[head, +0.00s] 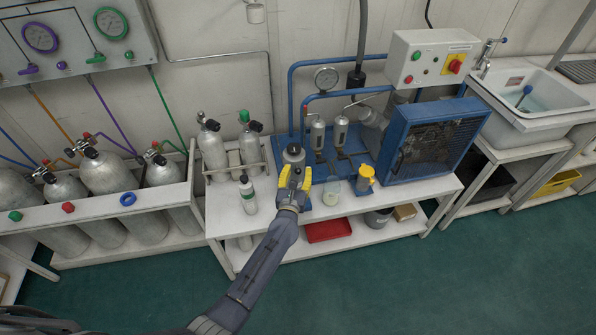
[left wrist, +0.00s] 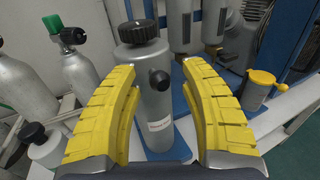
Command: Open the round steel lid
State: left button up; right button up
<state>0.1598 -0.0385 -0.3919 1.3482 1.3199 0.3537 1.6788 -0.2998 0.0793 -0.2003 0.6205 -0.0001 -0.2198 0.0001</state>
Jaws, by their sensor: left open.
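A dark round plug (left wrist: 159,80) sticks out of the cylinder's side, above a small white label. My left gripper (head: 295,176) is open, with yellow fingers. In the left wrist view its fingers (left wrist: 160,72) lie to either side of the cylinder, with a gap visible on the right. My right gripper is not in view.
Filter towers (head: 340,133) and a blue compressor guard (head: 430,140) are behind. Gas cylinders (head: 213,150) stand back left.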

pick_arm(q)
jog(key=shift+w, duration=0.35)
grip_shut()
dwell(0.3)
